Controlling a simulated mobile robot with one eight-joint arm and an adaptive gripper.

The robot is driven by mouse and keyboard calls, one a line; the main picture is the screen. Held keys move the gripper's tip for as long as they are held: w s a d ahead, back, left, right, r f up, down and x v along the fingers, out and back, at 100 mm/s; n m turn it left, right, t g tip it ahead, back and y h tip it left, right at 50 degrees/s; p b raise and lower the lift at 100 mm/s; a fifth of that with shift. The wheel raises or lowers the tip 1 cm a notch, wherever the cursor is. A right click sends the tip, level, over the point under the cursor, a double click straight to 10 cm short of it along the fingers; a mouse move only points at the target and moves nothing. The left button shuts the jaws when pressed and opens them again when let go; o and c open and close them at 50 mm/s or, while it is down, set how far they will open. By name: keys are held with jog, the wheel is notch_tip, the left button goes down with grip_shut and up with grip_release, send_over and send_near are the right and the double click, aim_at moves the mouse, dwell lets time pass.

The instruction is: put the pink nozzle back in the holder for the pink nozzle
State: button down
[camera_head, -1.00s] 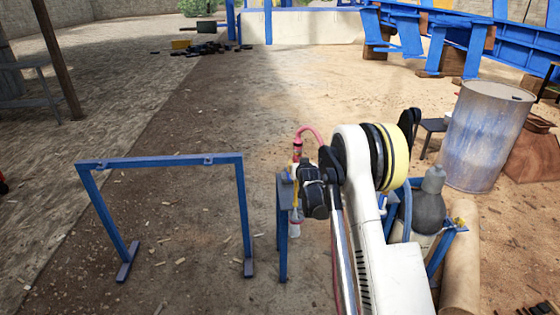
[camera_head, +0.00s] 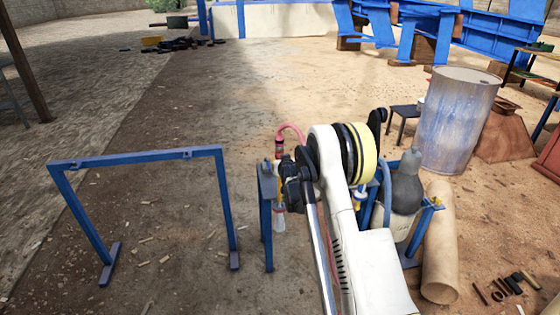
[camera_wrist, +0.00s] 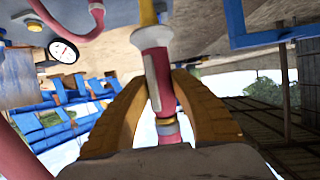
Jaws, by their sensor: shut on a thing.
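The pink nozzle (camera_wrist: 160,75) is between the yellow-orange fingers of my gripper (camera_wrist: 160,88), which is shut on its pink body. The nozzle has a pale label, a brass ring below it and a yellow stem at the top of the wrist view. In the head view my gripper (camera_head: 290,180) is beside the top of a narrow blue stand (camera_head: 267,225). A pink hose (camera_head: 291,129) loops above it, and a pale, clear-looking nozzle end (camera_head: 280,219) hangs below. I cannot make out the pink nozzle's holder or whether the nozzle touches the stand.
A blue frame (camera_head: 140,160) stands to the left. A grey cylinder (camera_head: 406,190), a cardboard tube (camera_head: 440,250) and a worn metal drum (camera_head: 455,120) are to the right. A pressure gauge (camera_wrist: 63,51) shows in the wrist view. The ground ahead is mostly clear.

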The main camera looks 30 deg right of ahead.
jog(key=b, duration=0.4)
send_over(280, 195)
jog(key=shift+f, duration=3.4)
notch_tip(280, 195, down, 11)
jog(key=shift+f, duration=0.2)
jog(key=c, duration=1.1)
grip_release()
jog(key=shift+s+a, duration=0.1)
jog(key=v, duration=1.2)
